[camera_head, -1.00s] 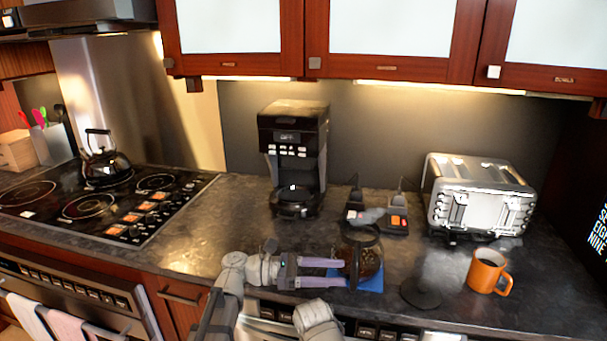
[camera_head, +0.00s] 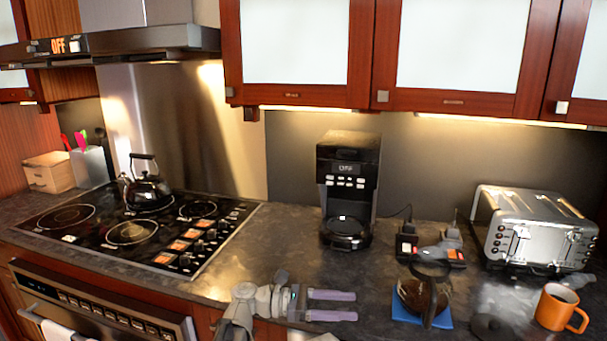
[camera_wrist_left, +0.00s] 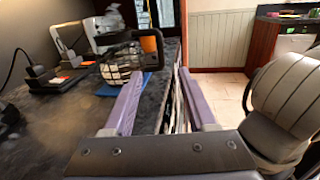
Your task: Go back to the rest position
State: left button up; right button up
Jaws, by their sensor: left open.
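My left gripper (camera_head: 332,305) is open and empty over the front edge of the counter, its two purple fingers pointing right. In the left wrist view its fingers (camera_wrist_left: 160,100) are spread with nothing between them. The glass coffee pot (camera_head: 411,297), dark inside with a black handle, stands on a blue mat (camera_head: 443,319) to the right of the fingertips, apart from them. The pot also shows in the left wrist view (camera_wrist_left: 122,62), beyond the fingers. My right gripper is not in view.
A black coffee maker (camera_head: 347,190) stands at the back. A silver toaster (camera_head: 533,228) and orange mug (camera_head: 560,307) are on the right, with a dark round lid (camera_head: 490,327). A stove with a kettle (camera_head: 147,188) is left. Counter left of my gripper is clear.

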pick_arm(q)
jog(key=s+a+f+m+t+y, duration=0.1)
jog(key=s+a+f+m+y, duration=0.1)
jog(key=a+f+m+y, duration=0.45)
jog(key=s+a+f+m+t+y, duration=0.1)
jog(key=s+a+f+m+y, duration=0.15)
jog(key=f, duration=0.75)
jog(key=s+a+f+m+y, duration=0.1)
jog(key=a+f+m+y, duration=0.25)
jog(key=a, duration=0.45)
jog(key=s+a+f+m+y, duration=0.1)
jog(key=a+f+m+y, duration=0.1)
jog(key=a+m+y, duration=0.45)
jog(key=s+d+r+m+p, duration=0.1)
jog(key=s+d+r+p, duration=0.5)
jog(key=d+r+p, duration=0.1)
jog(key=shift+d+r+p, duration=0.35)
jog(key=shift+d+p, duration=0.05)
jog(key=shift+d, duration=0.4)
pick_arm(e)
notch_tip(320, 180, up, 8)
pick_arm(q)
jog(key=shift+d, duration=0.1)
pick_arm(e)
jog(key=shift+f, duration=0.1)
